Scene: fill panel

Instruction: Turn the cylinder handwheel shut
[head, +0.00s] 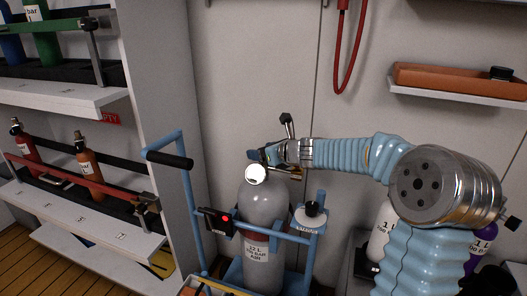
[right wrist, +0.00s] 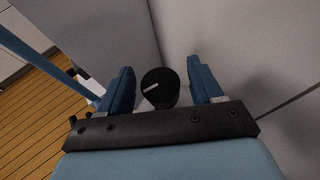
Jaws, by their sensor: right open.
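The grey cylinder (head: 265,205) stands upright in a blue trolley, with a round white gauge (head: 256,173) at its top. My right gripper (head: 256,155) is at the cylinder's top, reaching in from the right. In the right wrist view, the black handwheel (right wrist: 159,92) with a white mark sits between the two open blue fingers of my right gripper (right wrist: 160,80). Gaps show on both sides, so the fingers look apart from it. In the head view I cannot make out the handwheel behind the gripper. My left gripper is not in view.
The blue trolley frame (head: 190,205) has a black handle grip (head: 169,159) left of the cylinder. A black box with a red light (head: 227,218) and a black knob (head: 312,208) flank the cylinder. Shelves with bottles stand left. A red hose (head: 347,60) hangs behind.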

